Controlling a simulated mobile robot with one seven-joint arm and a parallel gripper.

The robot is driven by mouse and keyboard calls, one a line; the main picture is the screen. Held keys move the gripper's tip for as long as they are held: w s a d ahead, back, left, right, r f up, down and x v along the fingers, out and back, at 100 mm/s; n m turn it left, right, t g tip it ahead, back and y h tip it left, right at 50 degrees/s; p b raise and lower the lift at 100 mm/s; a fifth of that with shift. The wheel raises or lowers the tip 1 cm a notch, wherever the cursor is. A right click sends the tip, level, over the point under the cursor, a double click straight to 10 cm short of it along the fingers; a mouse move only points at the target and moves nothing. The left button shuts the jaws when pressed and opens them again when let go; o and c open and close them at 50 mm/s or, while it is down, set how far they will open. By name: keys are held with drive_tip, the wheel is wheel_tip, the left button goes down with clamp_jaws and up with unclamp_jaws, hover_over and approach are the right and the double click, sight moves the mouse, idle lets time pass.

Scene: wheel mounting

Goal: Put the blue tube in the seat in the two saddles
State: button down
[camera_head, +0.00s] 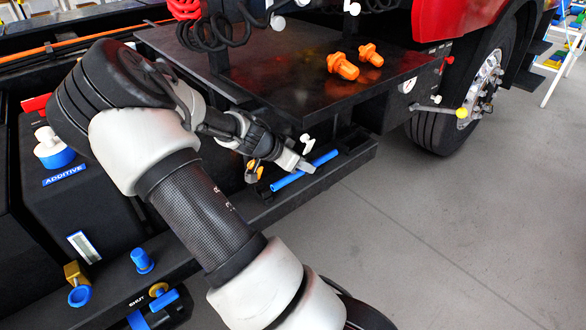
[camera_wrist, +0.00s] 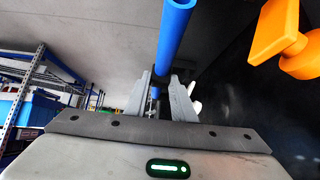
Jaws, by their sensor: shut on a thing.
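The blue tube (camera_head: 290,179) lies lengthwise along the black ledge at the truck's side in the head view. My gripper (camera_head: 303,168) is at the tube's middle, shut on it. In the wrist view the tube (camera_wrist: 172,38) runs from the top edge down between the two pale fingers of my gripper (camera_wrist: 158,98). The saddles are black on black and hard to make out. I cannot tell whether the tube rests in them or is held just above.
The black ledge (camera_head: 362,155) ends to the right of the tube. Orange fittings (camera_head: 343,67) lie on the black deck above; an orange part (camera_wrist: 275,30) shows close in the wrist view. A small white handle (camera_head: 307,143) stands behind the tube. Open grey floor (camera_head: 420,230) is at right.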

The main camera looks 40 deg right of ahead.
drive_tip(key=w, duration=0.4)
drive_tip(key=shift+a, duration=0.15)
drive_tip(key=shift+w+f+b, duration=0.1)
drive_tip(key=shift+f+b, duration=0.6)
drive_tip(key=shift+f, duration=1.05)
drive_tip(key=shift+f, duration=0.1)
drive_tip(key=c, duration=1.5)
unclamp_jaws()
drive_tip(key=shift+a+r, duration=0.3)
drive_tip(key=shift+r, duration=0.15)
drive_tip(key=p+v, duration=0.2)
drive_tip(key=v, duration=0.9)
drive_tip(key=shift+p, duration=0.35)
